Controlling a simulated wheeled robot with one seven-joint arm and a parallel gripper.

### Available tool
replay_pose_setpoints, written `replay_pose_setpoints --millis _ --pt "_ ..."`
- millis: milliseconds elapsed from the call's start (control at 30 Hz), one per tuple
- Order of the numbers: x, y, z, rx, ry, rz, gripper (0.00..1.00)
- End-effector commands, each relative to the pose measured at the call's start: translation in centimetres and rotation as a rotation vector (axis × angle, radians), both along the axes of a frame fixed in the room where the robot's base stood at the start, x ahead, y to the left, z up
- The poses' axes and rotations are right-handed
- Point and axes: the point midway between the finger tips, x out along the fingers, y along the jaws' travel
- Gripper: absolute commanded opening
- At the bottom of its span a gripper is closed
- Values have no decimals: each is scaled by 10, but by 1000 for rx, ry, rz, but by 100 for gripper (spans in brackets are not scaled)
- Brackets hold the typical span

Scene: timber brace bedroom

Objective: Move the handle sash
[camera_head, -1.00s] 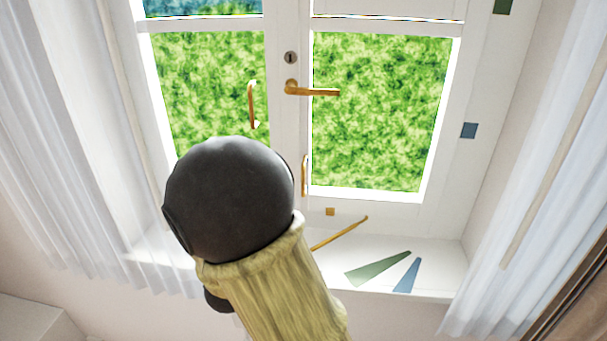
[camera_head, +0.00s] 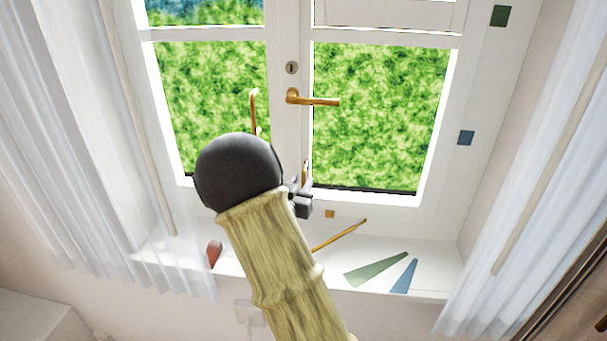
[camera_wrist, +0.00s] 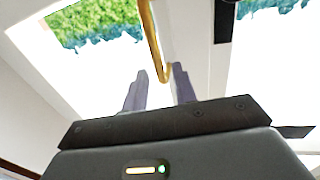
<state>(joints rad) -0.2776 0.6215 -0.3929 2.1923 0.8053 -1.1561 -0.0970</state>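A white window has two sashes side by side. The right sash (camera_head: 427,198) carries a brass lever handle (camera_head: 315,100) below a keyhole plate, and a small brass pull (camera_head: 305,171) lower down. The left sash has another brass pull (camera_head: 254,108), partly hidden by my arm. My gripper (camera_head: 303,186) is at the lower pull, mostly behind my wrist. In the wrist view, my gripper (camera_wrist: 159,69) has its two fingers apart. A brass bar (camera_wrist: 154,38) runs down between them; I cannot tell whether either finger touches it.
The white sill (camera_head: 440,275) holds a brass stay (camera_head: 340,235), a green wedge (camera_head: 378,268), a blue wedge (camera_head: 405,276) and a red piece (camera_head: 214,254). White curtains hang at left (camera_head: 50,150) and right (camera_head: 545,170). My arm covers the lower middle.

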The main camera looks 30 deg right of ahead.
Motion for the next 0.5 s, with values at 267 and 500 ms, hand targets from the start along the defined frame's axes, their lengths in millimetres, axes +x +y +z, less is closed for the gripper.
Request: replay_pose_setpoints --millis 267,500 --pt "18 -20 1 0 0 -3 28" --pt "18 -19 0 0 0 -1 28"
